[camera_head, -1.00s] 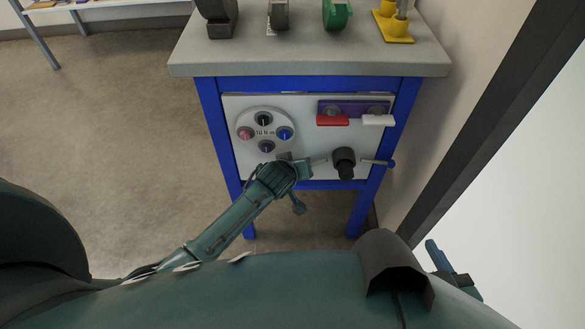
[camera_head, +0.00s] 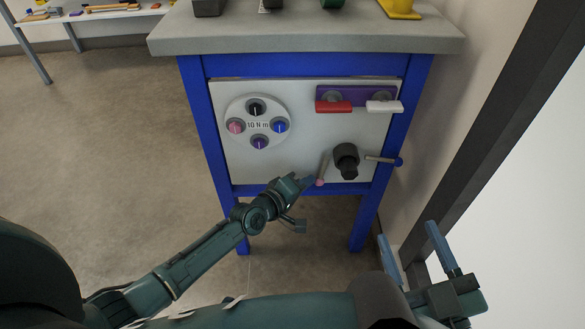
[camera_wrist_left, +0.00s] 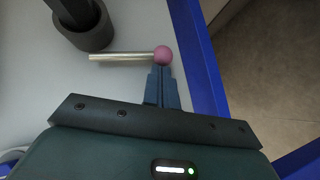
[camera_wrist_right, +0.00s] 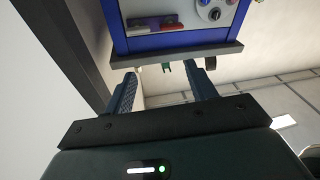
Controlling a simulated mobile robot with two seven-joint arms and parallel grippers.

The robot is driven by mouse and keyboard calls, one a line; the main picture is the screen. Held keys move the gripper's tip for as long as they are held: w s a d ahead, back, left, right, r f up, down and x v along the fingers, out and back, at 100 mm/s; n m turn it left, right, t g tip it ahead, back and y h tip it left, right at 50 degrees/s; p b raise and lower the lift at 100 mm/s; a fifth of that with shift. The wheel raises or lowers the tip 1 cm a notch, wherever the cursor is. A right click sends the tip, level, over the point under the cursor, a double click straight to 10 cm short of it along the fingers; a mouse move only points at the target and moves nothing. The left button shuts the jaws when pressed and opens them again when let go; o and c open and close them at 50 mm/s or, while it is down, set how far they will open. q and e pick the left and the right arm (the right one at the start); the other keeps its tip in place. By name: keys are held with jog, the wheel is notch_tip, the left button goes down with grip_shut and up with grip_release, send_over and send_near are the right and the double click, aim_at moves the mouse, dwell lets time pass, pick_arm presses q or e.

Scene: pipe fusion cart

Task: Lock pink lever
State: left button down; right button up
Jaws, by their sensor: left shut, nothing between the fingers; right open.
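The pink lever (camera_head: 323,165) is a thin metal rod with a pink ball end on the white cart panel, left of a black knob. In the head view it hangs steeply down, leaning slightly left at its ball. My left gripper (camera_head: 309,181) is shut and empty, its tips at the pink ball. In the left wrist view the closed fingertips (camera_wrist_left: 163,69) are right by the ball (camera_wrist_left: 163,54); I cannot tell whether they touch. My right gripper (camera_head: 408,232) is open and empty, low and well away from the panel; its spread fingers show in the right wrist view (camera_wrist_right: 160,78).
The black knob (camera_head: 346,160) and a blue-ended lever (camera_head: 382,159) are right of the pink lever. A round dial plate (camera_head: 257,108) with several coloured knobs is upper left. Red (camera_head: 333,107) and white (camera_head: 384,106) handles are above. A wall stands close on the right.

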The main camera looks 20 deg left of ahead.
pick_arm(q)
jog(key=shift+w+d+f+b, duration=0.15)
jog(key=shift+d+f+b, duration=0.2)
jog(key=shift+d+b, duration=0.3)
pick_arm(e)
jog(key=shift+a+f+m+y, duration=0.1)
jog(key=shift+a+m+y, duration=0.05)
jog(key=shift+m+y, duration=0.15)
jog(key=shift+a+r, duration=0.1)
jog(key=shift+r, duration=0.1)
